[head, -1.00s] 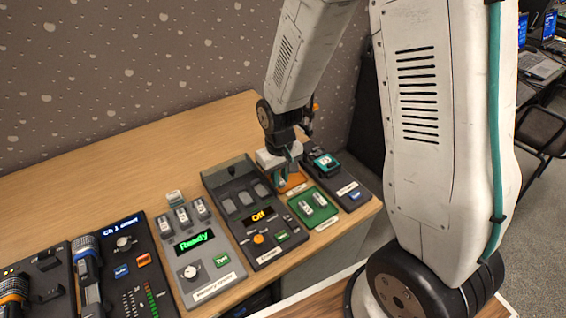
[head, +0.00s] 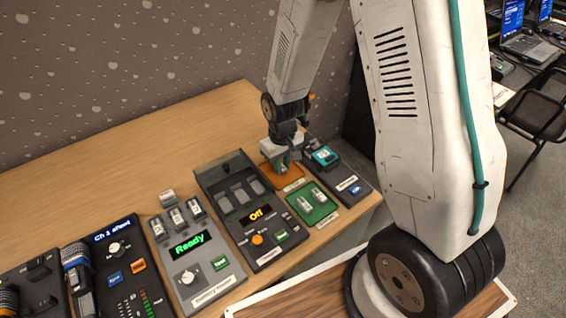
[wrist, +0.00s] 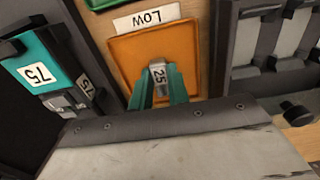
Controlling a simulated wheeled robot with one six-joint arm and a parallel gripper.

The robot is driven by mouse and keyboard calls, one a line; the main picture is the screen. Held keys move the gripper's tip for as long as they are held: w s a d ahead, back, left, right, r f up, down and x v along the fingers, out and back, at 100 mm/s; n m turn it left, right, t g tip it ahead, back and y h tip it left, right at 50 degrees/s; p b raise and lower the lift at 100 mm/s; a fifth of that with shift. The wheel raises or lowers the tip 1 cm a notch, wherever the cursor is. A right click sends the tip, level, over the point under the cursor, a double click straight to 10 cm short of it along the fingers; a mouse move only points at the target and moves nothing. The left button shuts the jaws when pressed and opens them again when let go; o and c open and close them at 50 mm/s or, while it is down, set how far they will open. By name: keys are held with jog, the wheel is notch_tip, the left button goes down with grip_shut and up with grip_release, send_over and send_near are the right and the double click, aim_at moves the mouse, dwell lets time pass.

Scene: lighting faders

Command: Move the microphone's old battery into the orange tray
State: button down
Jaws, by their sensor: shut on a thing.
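A small grey battery marked 25 (wrist: 158,74) is gripped between the teal fingers of my gripper (wrist: 159,90). The battery is over the orange tray (wrist: 150,44) in the wrist view; I cannot tell whether it touches the tray floor. In the head view my gripper (head: 283,163) is at the orange tray (head: 293,183), and the fingers hide the battery. A microphone with a blue band (head: 76,262) lies at the far left. Another with an orange band (head: 8,299) is partly cut off by the frame edge.
A green tray (head: 325,210) with small batteries is in front of the orange tray. A dark fader panel (head: 262,256) and a grey Ready unit (head: 208,282) are left.

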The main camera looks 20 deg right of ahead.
aim_at(283, 167)
jog(key=shift+f, duration=0.1)
jog(key=c, duration=1.3)
grip_release()
jog(key=shift+d, duration=0.1)
jog(key=shift+c, duration=0.2)
notch_tip(283, 167, up, 12)
jog(key=s+d+r+m, duration=0.1)
jog(key=s+d+r, duration=0.1)
jog(key=s+r, duration=0.85)
jog(key=s+d+r+m+t, duration=0.1)
jog(key=s+r, duration=0.7)
jog(key=s, duration=0.5)
jog(key=shift+r, duration=0.2)
